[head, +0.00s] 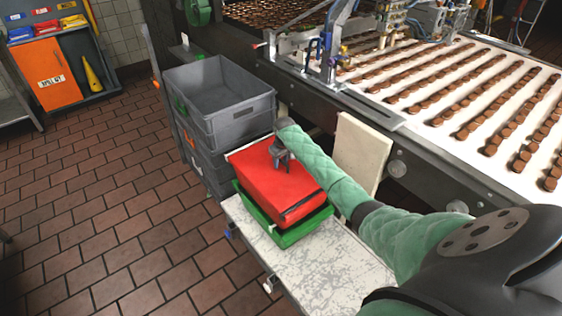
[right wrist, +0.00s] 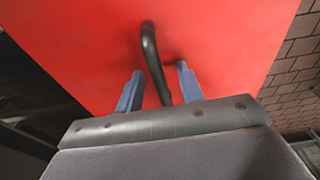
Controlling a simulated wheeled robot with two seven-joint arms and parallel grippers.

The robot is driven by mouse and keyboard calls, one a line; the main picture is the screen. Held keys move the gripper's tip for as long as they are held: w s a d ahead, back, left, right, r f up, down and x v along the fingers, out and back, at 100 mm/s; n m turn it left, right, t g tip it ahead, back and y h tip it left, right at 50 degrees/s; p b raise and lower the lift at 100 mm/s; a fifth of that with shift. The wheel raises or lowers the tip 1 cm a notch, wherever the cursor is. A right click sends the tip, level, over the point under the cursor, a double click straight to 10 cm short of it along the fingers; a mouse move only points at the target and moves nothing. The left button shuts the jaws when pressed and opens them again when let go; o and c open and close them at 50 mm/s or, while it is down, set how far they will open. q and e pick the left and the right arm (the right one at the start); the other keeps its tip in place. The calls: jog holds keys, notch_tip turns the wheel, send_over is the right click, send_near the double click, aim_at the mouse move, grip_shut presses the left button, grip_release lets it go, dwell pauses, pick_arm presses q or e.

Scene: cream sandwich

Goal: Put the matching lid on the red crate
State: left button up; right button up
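A flat red panel, apparently the lid (head: 258,172), lies over the green crate (head: 290,236) on the pale worktop. A dark strip shows along its front edge. I cannot tell whether a red crate is beneath it. In the right wrist view the red surface (right wrist: 75,50) fills most of the picture and carries a black bar handle (right wrist: 150,45). My right gripper (head: 279,152) is above the far part of the red panel. In the right wrist view its two fingers (right wrist: 161,75) are apart, one on each side of the handle, with gaps visible. My left gripper is not in view.
Grey crates (head: 218,98) are stacked behind the worktop (head: 300,275). A cream board (head: 358,150) stands upright to the right, beside the conveyor (head: 450,95) with its rows of brown biscuits. Tiled floor (head: 110,215) is clear on the left. An orange cabinet (head: 50,70) stands far left.

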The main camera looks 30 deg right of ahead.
jog(key=shift+r, duration=0.5)
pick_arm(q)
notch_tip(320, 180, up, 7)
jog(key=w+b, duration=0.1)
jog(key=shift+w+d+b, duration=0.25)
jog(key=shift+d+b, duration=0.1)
pick_arm(e)
jog(key=shift+s+r, duration=0.25)
jog(key=shift+r, duration=1.5)
jog(key=shift+s+r, duration=0.2)
jog(key=shift+r, duration=1.5)
